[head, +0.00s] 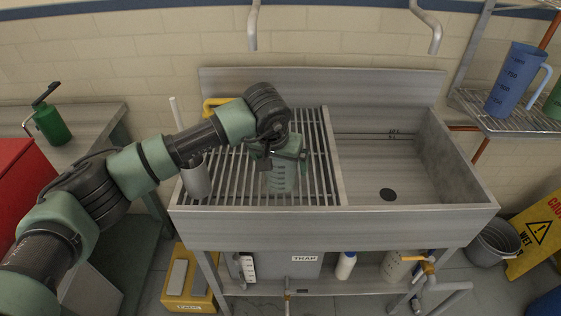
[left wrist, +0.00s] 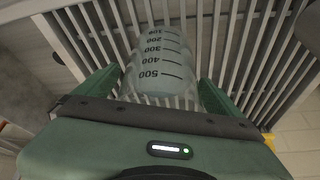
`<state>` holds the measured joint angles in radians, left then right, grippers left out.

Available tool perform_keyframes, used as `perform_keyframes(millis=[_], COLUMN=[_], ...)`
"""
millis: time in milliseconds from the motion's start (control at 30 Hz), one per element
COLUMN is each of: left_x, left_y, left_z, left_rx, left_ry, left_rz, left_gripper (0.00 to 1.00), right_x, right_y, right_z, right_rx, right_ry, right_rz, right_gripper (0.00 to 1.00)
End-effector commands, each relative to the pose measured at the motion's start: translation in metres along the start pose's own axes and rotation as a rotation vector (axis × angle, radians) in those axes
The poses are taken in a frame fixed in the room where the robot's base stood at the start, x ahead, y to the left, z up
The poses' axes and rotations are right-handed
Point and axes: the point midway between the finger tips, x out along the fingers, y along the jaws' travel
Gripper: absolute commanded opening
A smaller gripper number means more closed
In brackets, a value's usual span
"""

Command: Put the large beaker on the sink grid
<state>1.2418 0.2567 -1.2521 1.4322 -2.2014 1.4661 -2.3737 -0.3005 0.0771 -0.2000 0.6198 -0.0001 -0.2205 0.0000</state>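The large clear beaker (head: 283,178) is over the slatted sink grid (head: 318,180), below my left gripper (head: 282,150). In the left wrist view the beaker (left wrist: 160,62) shows dark graduation marks, with 500 nearest the camera, and looks upright. My left gripper (left wrist: 160,75) has one green finger on each side of it, very near its wall. I cannot tell whether the fingers press on it or stand just clear. Whether its base rests on the bars (left wrist: 230,50) is also unclear. My right gripper is not in view.
The empty sink basin (head: 400,170) is right of the grid. A grey cylinder (head: 196,180) stands at the grid's left edge. A blue jug (head: 515,80) is on the wire shelf (head: 475,105) at right. A green bottle (head: 50,122) is on the left counter (head: 95,125).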

Motion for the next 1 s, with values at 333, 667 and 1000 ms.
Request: perform_keyframes(millis=[333,667,1000], left_x=[-0.003,-0.058,-0.115], left_y=[0.0,-0.001,0.0], left_z=[-0.001,-0.002,-0.002], left_rx=[-0.001,0.001,0.001], left_ry=[0.0,0.006,0.002], left_rz=[0.0,-0.001,0.0], left_gripper=[0.97,0.97,0.97], right_x=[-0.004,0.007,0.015], right_y=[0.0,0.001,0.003], right_z=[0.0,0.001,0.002], right_rx=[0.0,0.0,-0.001], right_ry=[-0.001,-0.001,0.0], right_rz=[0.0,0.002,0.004], right_gripper=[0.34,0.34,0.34])
